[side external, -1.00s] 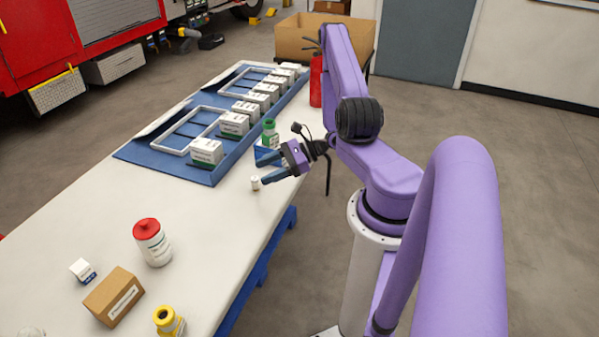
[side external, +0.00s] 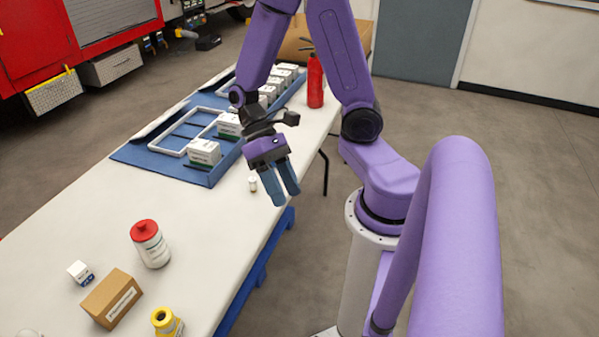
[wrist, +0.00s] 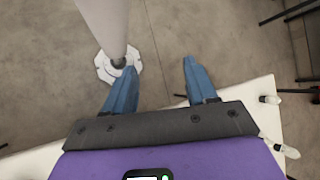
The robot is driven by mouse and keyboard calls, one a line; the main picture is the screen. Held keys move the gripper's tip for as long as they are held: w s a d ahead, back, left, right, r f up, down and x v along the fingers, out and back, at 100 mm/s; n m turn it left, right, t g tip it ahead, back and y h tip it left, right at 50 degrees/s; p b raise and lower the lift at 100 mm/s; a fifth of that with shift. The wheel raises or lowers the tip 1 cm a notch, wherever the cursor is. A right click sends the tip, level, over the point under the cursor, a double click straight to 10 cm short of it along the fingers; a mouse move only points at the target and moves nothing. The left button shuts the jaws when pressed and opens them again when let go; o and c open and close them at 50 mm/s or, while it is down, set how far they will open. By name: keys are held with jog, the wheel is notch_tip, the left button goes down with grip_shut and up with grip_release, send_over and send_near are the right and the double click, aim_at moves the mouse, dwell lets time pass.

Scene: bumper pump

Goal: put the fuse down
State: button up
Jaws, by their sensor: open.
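A small white cylinder, which I take for the fuse (side external: 253,184), stands upright on the white table (side external: 205,235) near its right edge in the side view. My gripper (side external: 286,197) is just to its right, fingers pointing down, apart and empty. The gripper also shows in the wrist view (wrist: 158,56), with bare floor between its spread blue fingers. Two small white items lie at the right of the wrist view, one higher (wrist: 270,99) and one lower (wrist: 289,151); I cannot tell which is the fuse.
A red-capped white bottle (side external: 151,244), a cardboard box (side external: 111,298), a small white carton (side external: 80,272) and a yellow bottle (side external: 166,321) stand at the near end. White boxes (side external: 204,152) sit on a blue tray (side external: 140,157). A red extinguisher (side external: 315,82) stands behind. The table's middle is clear.

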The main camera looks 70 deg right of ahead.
jog(key=s+a+r+n+t+h, duration=0.2)
jog(key=s+r+n+t+h, duration=0.2)
jog(key=n, duration=0.8)
notch_tip(320, 180, up, 2)
jog(key=t, duration=0.3)
jog(key=shift+s+a+r, duration=0.15)
jog(key=shift+r, duration=0.1)
